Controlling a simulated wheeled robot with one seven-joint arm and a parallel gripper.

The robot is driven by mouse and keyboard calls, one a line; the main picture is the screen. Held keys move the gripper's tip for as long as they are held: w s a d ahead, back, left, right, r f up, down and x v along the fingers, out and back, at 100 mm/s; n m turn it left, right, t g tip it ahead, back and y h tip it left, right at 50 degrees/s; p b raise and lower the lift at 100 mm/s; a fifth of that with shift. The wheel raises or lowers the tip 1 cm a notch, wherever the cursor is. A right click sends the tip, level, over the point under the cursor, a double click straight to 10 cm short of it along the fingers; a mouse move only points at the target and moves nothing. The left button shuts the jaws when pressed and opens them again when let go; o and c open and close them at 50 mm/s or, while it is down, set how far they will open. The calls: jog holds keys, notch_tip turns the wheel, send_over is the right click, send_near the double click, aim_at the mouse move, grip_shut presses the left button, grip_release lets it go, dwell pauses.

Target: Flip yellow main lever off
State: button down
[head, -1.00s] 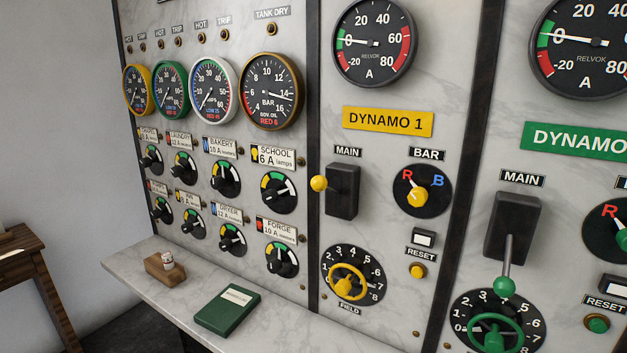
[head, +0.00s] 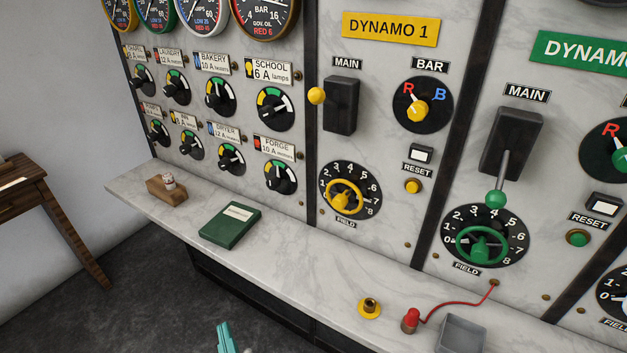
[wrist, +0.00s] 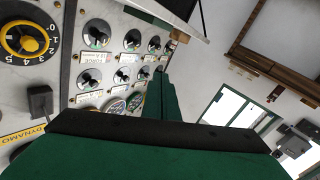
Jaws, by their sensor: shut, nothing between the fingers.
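The yellow main lever (head: 316,96) is the yellow ball knob at the left of a black switch box (head: 341,106) under the MAIN label on the DYNAMO 1 panel. Its shaft is barely visible, unlike the green lever, which hangs down. My gripper (head: 227,338) shows as a teal tip at the bottom edge of the head view, low in front of the shelf and well away from the lever. In the wrist view my gripper (wrist: 161,90) is shut with nothing in it. The black box (wrist: 40,103) also shows there; the knob cannot be made out.
A yellow field handwheel (head: 345,195) and a yellow bar selector (head: 418,108) are near the lever. The green main lever (head: 496,197) is on the right panel. The marble shelf (head: 300,260) below carries a green book (head: 230,225), a red plug (head: 411,318) and a grey tray (head: 461,335).

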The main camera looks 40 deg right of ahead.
jog(key=w+d+r+m+g+h, duration=0.1)
jog(key=w+d+r+m+h, duration=0.2)
jog(key=r, duration=0.5)
jog(key=w+d+r+m+h, duration=0.25)
jog(key=d+r, duration=0.25)
jog(key=r, duration=0.3)
jog(key=w+d+r+m+g+h, duration=0.1)
jog(key=w+d+r+m+h, duration=0.15)
jog(key=r, duration=0.55)
jog(key=s+d+r+m+g+h, duration=0.1)
jog(key=s+d+r+m+g, duration=0.1)
jog(key=r, duration=0.5)
jog(key=s+d+r+m+g+h, duration=0.2)
jog(key=s+d+r+m, duration=0.1)
jog(key=r, duration=0.4)
jog(key=s+d+r+m+g+h, duration=0.1)
jog(key=s+d+r+m+g, duration=0.1)
jog(key=r, duration=0.6)
jog(key=s+d+m, duration=0.1)
jog(key=d+m, duration=0.1)
jog(key=m, duration=0.1)
jog(key=shift+d+m, duration=0.35)
jog(key=shift+m, duration=0.05)
jog(key=shift+a, duration=0.1)
